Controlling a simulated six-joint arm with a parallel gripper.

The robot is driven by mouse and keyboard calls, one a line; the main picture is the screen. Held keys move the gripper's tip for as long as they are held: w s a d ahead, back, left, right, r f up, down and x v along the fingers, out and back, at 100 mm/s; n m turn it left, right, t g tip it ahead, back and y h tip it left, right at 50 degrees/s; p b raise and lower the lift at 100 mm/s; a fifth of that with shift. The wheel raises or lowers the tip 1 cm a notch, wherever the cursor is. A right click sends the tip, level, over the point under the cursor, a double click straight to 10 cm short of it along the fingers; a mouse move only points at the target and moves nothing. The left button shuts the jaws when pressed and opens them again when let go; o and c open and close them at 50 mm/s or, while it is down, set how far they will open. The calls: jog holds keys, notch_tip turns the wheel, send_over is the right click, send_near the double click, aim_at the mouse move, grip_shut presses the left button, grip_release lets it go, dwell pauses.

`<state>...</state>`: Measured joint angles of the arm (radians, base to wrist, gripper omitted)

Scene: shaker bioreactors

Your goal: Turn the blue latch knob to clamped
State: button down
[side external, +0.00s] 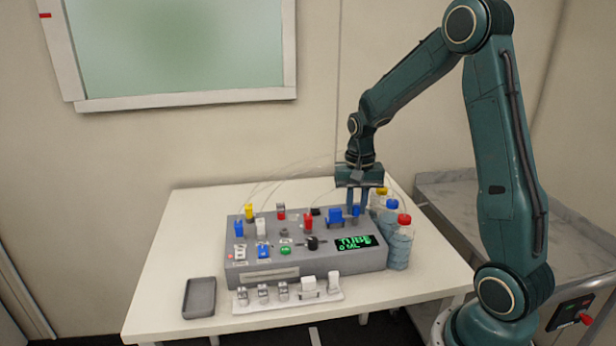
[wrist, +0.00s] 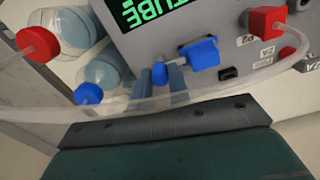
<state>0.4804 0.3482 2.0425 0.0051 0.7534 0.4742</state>
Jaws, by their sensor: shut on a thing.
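The blue latch knob (side external: 356,210) is on the right part of the grey bioreactor console (side external: 262,281), behind the display. In the wrist view the knob (wrist: 159,73) sits between my two fingers. My gripper (side external: 357,204) points down from above and is shut on it; the fingers also show in the wrist view (wrist: 160,83). A larger blue block (side external: 335,216) is just left of the knob; in the wrist view this block (wrist: 202,53) sits beside it, with a pale stem between them. The knob's lower part is partly hidden by the fingers.
Bottles with red (side external: 404,220), blue and yellow caps stand close at the console's right end. Clear tubing (wrist: 240,95) loops across near my fingers. A display (side external: 356,243) reads TUBE. A grey tray (side external: 199,314) and a white rack of small parts lie in front. The table's left side is clear.

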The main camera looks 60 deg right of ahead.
aim_at(356, 207)
jog(key=c, duration=1.3)
grip_release()
jog(key=shift+r, duration=0.2)
notch_tip(356, 207, up, 14)
jog(key=shift+f, duration=0.2)
jog(key=shift+a, duration=0.1)
jog(key=s+a+r+n+t, duration=0.2)
jog(key=s+a+n+t, duration=0.3)
jog(key=s+a+n, duration=0.6)
jog(key=shift+s+a+t, duration=0.3)
jog(key=shift+s+a, duration=2.45)
jog(key=shift+a, duration=0.65)
